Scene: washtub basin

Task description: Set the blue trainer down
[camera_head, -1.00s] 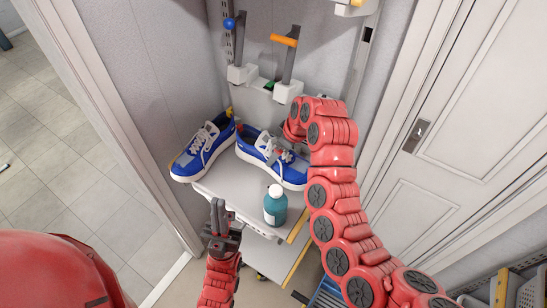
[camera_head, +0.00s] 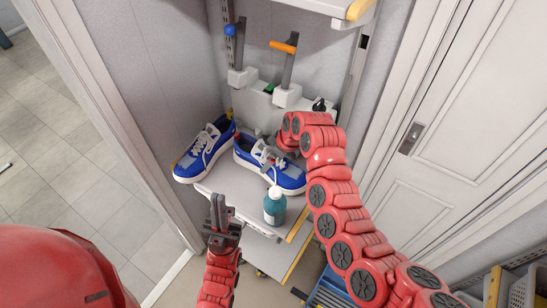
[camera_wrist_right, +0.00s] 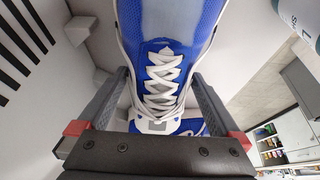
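One blue trainer (camera_head: 205,148) with white laces stands at the left of the grey shelf (camera_head: 222,187). A second blue trainer (camera_head: 272,167) is right beside it, at or just above the shelf surface; I cannot tell if its sole touches. My right gripper (camera_wrist_right: 160,95) has a finger on each side of this second trainer, which also shows in the right wrist view (camera_wrist_right: 165,35), laces between the fingers. It appears shut on the shoe, though the contact is partly hidden. My left gripper (camera_head: 220,217) is empty in front of the shelf, its fingers close together.
A teal bottle (camera_head: 275,206) with a white cap stands at the shelf's front, near the second trainer's toe. Holders with an orange handle (camera_head: 284,46) and a blue knob (camera_head: 230,30) are on the back wall. A white door (camera_head: 450,140) is at the right.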

